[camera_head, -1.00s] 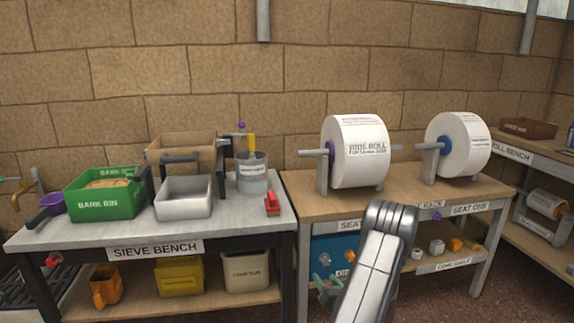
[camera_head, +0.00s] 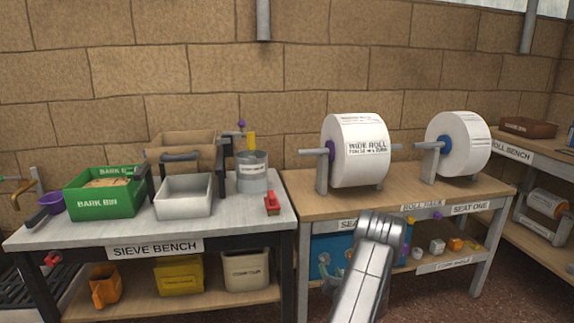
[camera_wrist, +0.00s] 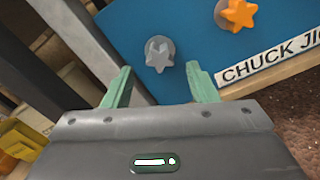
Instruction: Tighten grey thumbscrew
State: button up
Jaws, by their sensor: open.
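The grey thumbscrew (camera_wrist: 158,56) is a star-shaped knob on the blue board of the chuck jig (camera_wrist: 190,60). In the wrist view it lies just beyond my fingertips, roughly centred between them. My gripper (camera_wrist: 161,78) is open, its two green fingers spread apart, with nothing between them. The fingers look short of the thumbscrew; the exact gap is hard to judge. An orange star thumbscrew (camera_wrist: 234,14) sits to its right, above the label "CHUCK JI…". In the head view, my arm partly covers the blue board (camera_head: 325,243) under the roll bench.
The jig stands beneath the roll bench top (camera_head: 430,188), close to a bench leg (camera_wrist: 80,40) at left in the wrist view. A yellow bin (camera_head: 178,275) and other containers sit on the sieve bench's lower shelf. Small parts (camera_head: 437,246) lie right of my arm.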

aim_at(327, 262)
jog(key=n+b, duration=0.2)
jog(key=b, duration=0.1)
jog(key=shift+f, duration=0.3)
jog(key=shift+r+n+b, duration=0.1)
jog(key=shift+n+b, duration=0.35)
jog(key=shift+n, duration=0.35)
jog(key=shift+r+n, duration=0.2)
jog(key=shift+n, duration=1.4)
jog(key=n, duration=0.5)
jog(key=shift+w+a, duration=0.2)
jog(key=shift+w, duration=0.8)
jog(key=shift+w+a, duration=0.2)
jog(key=shift+w, duration=0.8)
